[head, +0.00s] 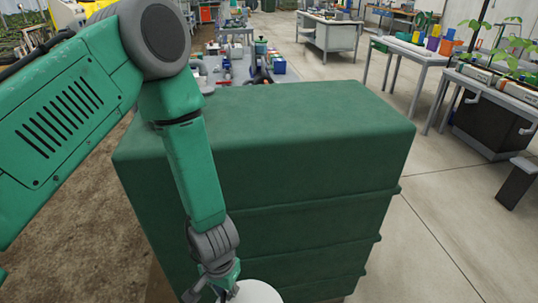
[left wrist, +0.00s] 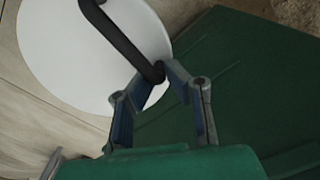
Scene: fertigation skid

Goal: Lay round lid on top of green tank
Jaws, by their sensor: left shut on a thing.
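The green tank (head: 300,125) is a big box with a flat top and ribbed sides, in the middle of the head view. Its top is bare where it shows; my left arm hides part of its left side. My left gripper (head: 228,288) is low in front of the tank's near side. It is shut on the dark bar handle (left wrist: 125,40) of the round white lid (left wrist: 70,55). Only the lid's upper edge (head: 258,293) shows at the bottom of the head view. In the left wrist view the green tank (left wrist: 245,80) fills the right. My right gripper is not in view.
A table with small coloured items (head: 277,72) stands behind the tank. White workbenches (head: 330,32) and a bench with plants (head: 500,85) stand farther back and right.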

